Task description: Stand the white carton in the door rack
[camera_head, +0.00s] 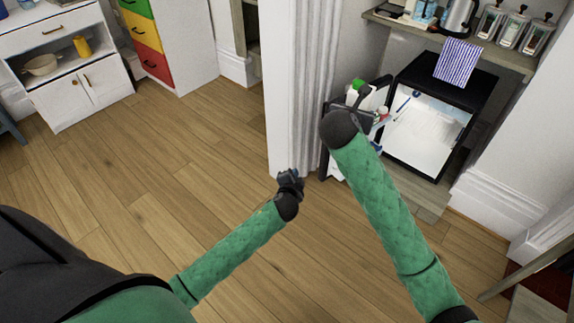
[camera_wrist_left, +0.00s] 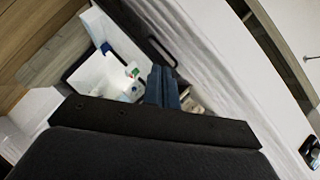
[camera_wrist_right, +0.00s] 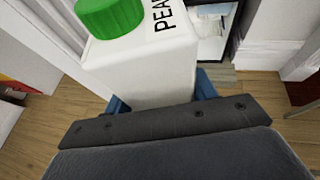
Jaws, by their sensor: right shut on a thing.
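The white carton (camera_wrist_right: 145,65) with a green cap (camera_wrist_right: 110,15) is between the blue fingers of my right gripper (camera_wrist_right: 160,95), which is shut on it. In the head view the green cap (camera_head: 357,84) shows beyond my right wrist, close to the open fridge door (camera_head: 326,150); most of the carton is hidden by the arm there. I cannot tell whether it touches the rack. The mini fridge (camera_head: 470,85) stands open, with a white interior. My left gripper (camera_head: 290,180) is empty, low near the white wall end; its blue fingers (camera_wrist_left: 163,85) are together in the left wrist view.
A striped cloth (camera_head: 457,62) hangs over the fridge top. The fluted white wall end (camera_head: 295,90) stands left of the fridge door. The wooden floor (camera_head: 150,160) at left is clear.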

